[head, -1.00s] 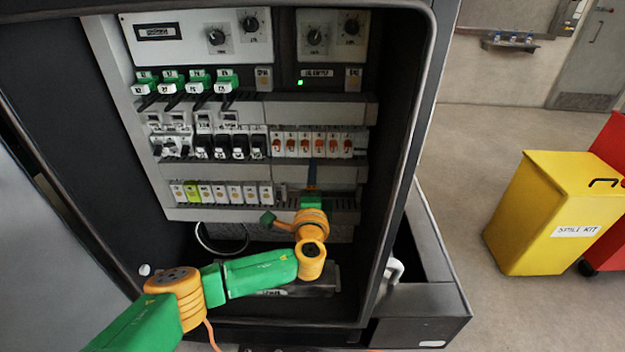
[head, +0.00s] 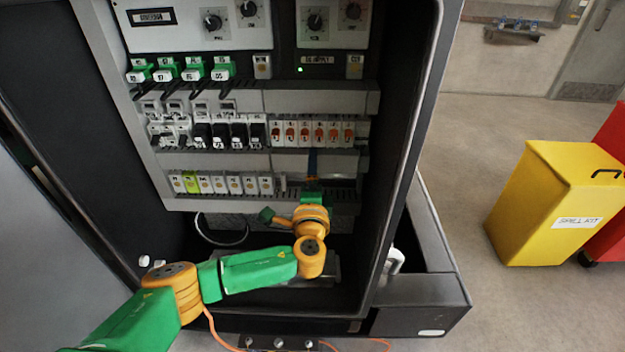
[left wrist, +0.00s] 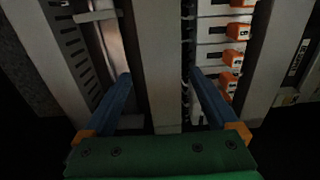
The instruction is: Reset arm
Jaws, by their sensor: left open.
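My left arm, green and orange, reaches from the lower left into an open control cabinet (head: 430,100). My left gripper (head: 312,160) points up at the panel, with its blue fingers just below a row of breakers with orange-red toggles (head: 312,133). In the left wrist view the gripper (left wrist: 160,78) is open, one blue finger on each side of a grey rail (left wrist: 158,60), with nothing seen held. The orange toggles show to the right of the fingers (left wrist: 236,57). Whether the fingers touch the panel cannot be told. My right gripper is not in view.
Black breakers (head: 222,135) and a lower row of white modules with one yellow-green (head: 220,184) lie left of the gripper. Green plugs (head: 181,69) and knobs (head: 315,22) are above. A yellow spill kit bin (head: 550,200) stands on open floor at right.

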